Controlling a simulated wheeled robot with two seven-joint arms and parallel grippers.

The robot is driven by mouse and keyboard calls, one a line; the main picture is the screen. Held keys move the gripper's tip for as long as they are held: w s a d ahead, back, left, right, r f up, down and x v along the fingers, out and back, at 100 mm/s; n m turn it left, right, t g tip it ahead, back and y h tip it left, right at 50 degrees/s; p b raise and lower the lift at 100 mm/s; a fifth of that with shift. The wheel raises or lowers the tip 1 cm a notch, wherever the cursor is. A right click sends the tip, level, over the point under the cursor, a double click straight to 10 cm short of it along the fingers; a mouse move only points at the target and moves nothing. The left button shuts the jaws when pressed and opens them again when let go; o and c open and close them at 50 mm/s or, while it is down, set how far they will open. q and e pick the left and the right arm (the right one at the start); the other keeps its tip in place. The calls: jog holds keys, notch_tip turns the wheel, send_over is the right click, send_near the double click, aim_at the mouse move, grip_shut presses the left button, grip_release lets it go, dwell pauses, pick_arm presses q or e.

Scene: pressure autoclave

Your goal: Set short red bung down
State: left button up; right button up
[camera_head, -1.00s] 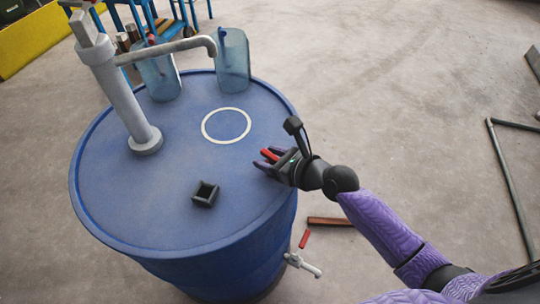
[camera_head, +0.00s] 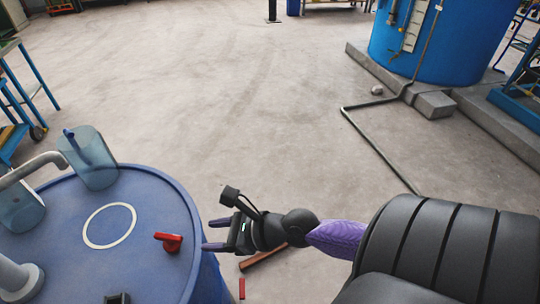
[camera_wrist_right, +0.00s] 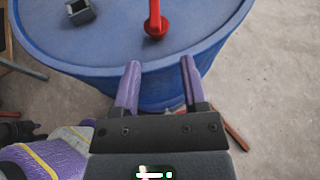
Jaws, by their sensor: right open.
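The short red bung (camera_head: 169,242) lies on the blue drum's top (camera_head: 150,205), near its right rim, to the lower right of the white ring (camera_head: 109,226). In the right wrist view the bung (camera_wrist_right: 156,27) sits beyond my fingertips, with clear space between. My right gripper (camera_head: 211,235) is open and empty, just off the drum's right edge; its two purple fingers (camera_wrist_right: 159,64) show apart in the wrist view.
A dark square holder (camera_wrist_right: 80,11) stands on the drum. Clear blue jugs (camera_head: 92,160) and a grey pump pipe (camera_head: 30,172) stand at its left. A reddish bar (camera_head: 262,257) lies on the floor. A large blue tank (camera_head: 440,45) stands far right; the middle floor is clear.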

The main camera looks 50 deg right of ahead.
jog(key=s+d+f+n+g+h, duration=0.2)
jog(key=s+f+n, duration=0.25)
jog(key=f, duration=0.35)
jog(key=s+d+f+n+g+h, duration=0.1)
jog(key=s+d+f+n+h, duration=0.15)
jog(key=f+n, duration=0.35)
jog(key=s+d+f+n+g+h, duration=0.2)
jog(key=s+f+n, duration=0.2)
jog(key=f, duration=0.5)
jog(key=s+a+f+n+g, duration=0.2)
jog(key=s+a+f+n, duration=0.1)
jog(key=s+n, duration=0.5)
jog(key=s+a+f+n+g, duration=0.3)
jog(key=s+f+n, duration=0.3)
jog(key=s+n, duration=0.3)
jog(key=shift+s+f+g+h, duration=0.3)
jog(key=shift+s+h, duration=0.05)
jog(key=shift+s, duration=0.4)
